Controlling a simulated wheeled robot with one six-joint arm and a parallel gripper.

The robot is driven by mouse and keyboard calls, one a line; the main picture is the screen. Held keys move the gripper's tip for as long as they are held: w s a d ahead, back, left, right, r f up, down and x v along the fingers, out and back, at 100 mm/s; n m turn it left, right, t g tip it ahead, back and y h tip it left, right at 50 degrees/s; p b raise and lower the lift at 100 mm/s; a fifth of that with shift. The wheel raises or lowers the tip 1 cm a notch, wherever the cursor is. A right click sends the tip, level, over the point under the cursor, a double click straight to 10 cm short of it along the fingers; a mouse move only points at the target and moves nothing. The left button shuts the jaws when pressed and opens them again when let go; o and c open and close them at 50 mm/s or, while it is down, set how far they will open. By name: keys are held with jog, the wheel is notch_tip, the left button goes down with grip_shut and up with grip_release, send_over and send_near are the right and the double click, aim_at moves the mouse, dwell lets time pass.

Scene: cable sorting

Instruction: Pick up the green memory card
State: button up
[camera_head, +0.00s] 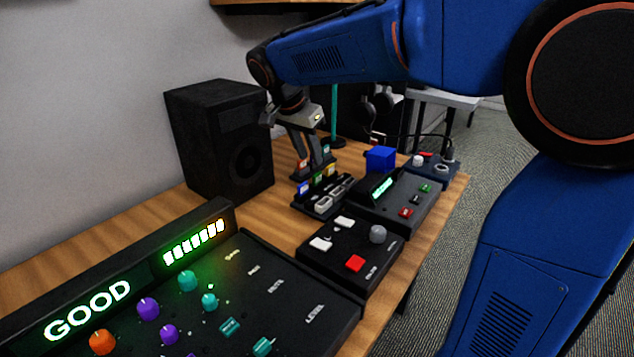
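Several small coloured memory cards stand in a dark holder (309,207) on the wooden desk. The green memory card (318,180) appears in the row, between a blue card (303,188) and a yellow card (331,170). It is very small in this view. My gripper (315,160) points down just above the holder, with its two fingers apart and nothing visible between them. The fingertips are close to the cards. I cannot tell whether they touch any, and they partly hide the back of the holder.
A black speaker (219,137) stands left of my gripper. A dark box with a green display (418,197) and a blue cube (380,159) are to the right. A button box (350,250) and a large mixer panel (245,300) fill the front. Bare desk (270,215) shows between.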

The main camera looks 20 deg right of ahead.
aim_at(317, 174)
jog(key=shift+x, duration=3.8)
grip_shut()
